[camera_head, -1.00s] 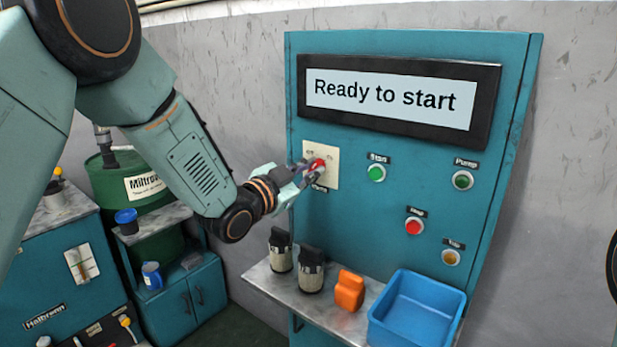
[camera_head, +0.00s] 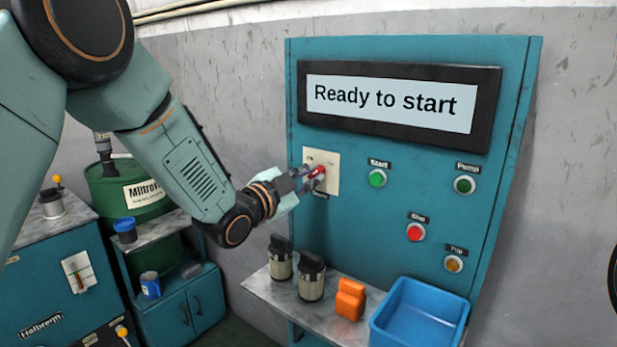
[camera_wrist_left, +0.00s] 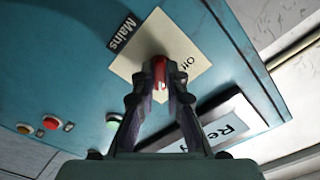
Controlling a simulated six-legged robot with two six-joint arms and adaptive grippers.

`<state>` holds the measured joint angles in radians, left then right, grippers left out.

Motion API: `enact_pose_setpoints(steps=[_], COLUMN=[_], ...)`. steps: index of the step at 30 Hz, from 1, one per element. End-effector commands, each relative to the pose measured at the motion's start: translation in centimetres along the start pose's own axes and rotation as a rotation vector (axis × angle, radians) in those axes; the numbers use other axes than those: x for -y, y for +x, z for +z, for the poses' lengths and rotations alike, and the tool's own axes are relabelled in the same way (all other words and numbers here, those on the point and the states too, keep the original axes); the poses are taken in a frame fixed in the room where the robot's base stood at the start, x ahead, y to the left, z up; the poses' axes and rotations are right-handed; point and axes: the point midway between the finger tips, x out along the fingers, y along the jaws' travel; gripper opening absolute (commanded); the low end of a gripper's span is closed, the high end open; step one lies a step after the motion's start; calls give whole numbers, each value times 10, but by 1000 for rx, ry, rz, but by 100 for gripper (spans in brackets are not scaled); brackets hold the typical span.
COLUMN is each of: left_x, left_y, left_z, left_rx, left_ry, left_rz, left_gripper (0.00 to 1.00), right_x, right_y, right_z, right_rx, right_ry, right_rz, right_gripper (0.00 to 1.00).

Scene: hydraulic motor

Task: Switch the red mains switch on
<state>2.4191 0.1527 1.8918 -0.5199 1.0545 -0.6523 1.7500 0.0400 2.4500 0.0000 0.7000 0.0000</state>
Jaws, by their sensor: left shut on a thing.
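The red mains switch (camera_head: 319,172) sits on a cream plate (camera_head: 333,160) at the left of the teal panel (camera_head: 400,230). In the left wrist view the switch (camera_wrist_left: 159,70) shows between my fingertips, on the plate (camera_wrist_left: 180,42) beside a "Mains" label (camera_wrist_left: 122,33). My left gripper (camera_head: 312,176) is shut on the switch. The fingers hide part of the switch and of the plate's lettering. The display (camera_head: 390,102) reads "Ready to start". My right gripper is not in view.
Green start (camera_head: 377,178) and pump (camera_head: 464,184) buttons, a red stop button (camera_head: 415,232) and an amber button (camera_head: 453,263) are on the panel. Below, a shelf holds two dark-topped cylinders (camera_head: 311,277), an orange object (camera_head: 350,299) and a blue bin (camera_head: 418,312).

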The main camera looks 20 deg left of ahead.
Motion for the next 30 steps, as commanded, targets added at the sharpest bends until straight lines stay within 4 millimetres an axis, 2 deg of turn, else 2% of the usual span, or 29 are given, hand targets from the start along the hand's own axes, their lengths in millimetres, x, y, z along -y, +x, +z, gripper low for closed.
enact_pose_setpoints(steps=[1, 8, 20, 23, 30], left_x=[7, 5, 3, 3, 3], left_y=[2, 2, -1, -11, -54], left_z=[-5, -4, -2, -1, 0], left_rx=[-12, -11, -5, -3, -1], left_ry=[7, 6, 3, 1, -5], left_rz=[-14, -11, -6, -5, -7], left_gripper=[15, 34, 35, 35, 35], right_x=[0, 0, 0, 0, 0], right_y=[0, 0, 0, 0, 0], right_z=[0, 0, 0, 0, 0], right_rx=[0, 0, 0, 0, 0], right_ry=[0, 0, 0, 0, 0], right_rz=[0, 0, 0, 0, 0], right_gripper=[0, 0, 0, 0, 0])
